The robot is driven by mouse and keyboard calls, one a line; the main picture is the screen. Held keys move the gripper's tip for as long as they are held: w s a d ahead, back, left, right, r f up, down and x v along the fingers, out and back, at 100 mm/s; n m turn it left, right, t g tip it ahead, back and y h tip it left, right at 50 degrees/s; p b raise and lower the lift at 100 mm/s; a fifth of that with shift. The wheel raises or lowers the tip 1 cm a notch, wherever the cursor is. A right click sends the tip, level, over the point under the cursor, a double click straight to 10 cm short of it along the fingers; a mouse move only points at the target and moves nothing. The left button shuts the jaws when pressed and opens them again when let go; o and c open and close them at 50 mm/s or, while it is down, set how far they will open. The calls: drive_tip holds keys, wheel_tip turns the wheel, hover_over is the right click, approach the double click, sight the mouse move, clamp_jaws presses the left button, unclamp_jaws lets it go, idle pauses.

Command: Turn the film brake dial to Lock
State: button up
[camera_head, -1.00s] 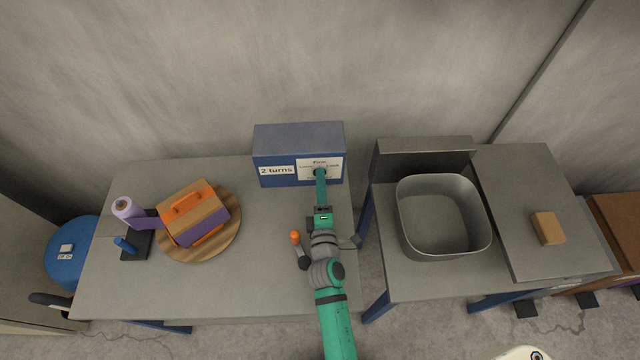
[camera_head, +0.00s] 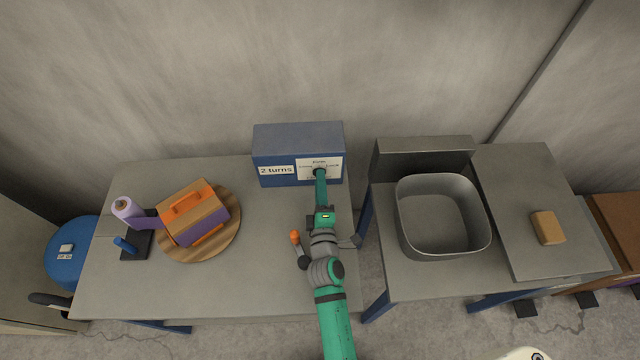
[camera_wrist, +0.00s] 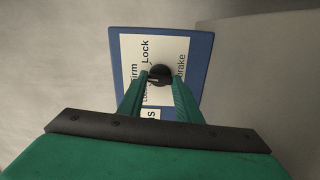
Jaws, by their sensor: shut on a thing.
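The film brake dial (camera_wrist: 159,75) is a small dark round knob on the white label plate (camera_head: 334,164) of a blue box (camera_head: 272,152). In the wrist view the words "Firm", "Lock" and "brake" show on the label around it, turned sideways. A pale mark on the knob points left in that view, towards the side where a partly hidden word begins with "Lo". My gripper (camera_wrist: 160,84) is shut on the dial, one green finger on each side. In the head view my gripper (camera_head: 320,176) reaches the box front and covers most of the dial.
The box also has a "2 turns" sign (camera_head: 276,170). Left on the table (camera_head: 120,285) are a round wooden board (camera_head: 232,245) with an orange and purple box (camera_head: 196,212), and a purple film roll (camera_head: 126,208). A grey bin (camera_head: 420,250) stands on the right-hand table.

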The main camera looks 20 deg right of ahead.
drive_tip(key=m, duration=0.5)
drive_tip(key=shift+d+m, duration=0.1)
drive_tip(key=shift+m, duration=0.3)
idle(0.4)
drive_tip(key=o, duration=1)
drive_tip(key=shift+o, duration=0.2)
drive_tip(key=v, duration=1)
drive_tip(key=shift+s, duration=0.4)
drive_tip(key=shift+w+a, duration=0.1)
drive_tip(key=shift+a, duration=0.1)
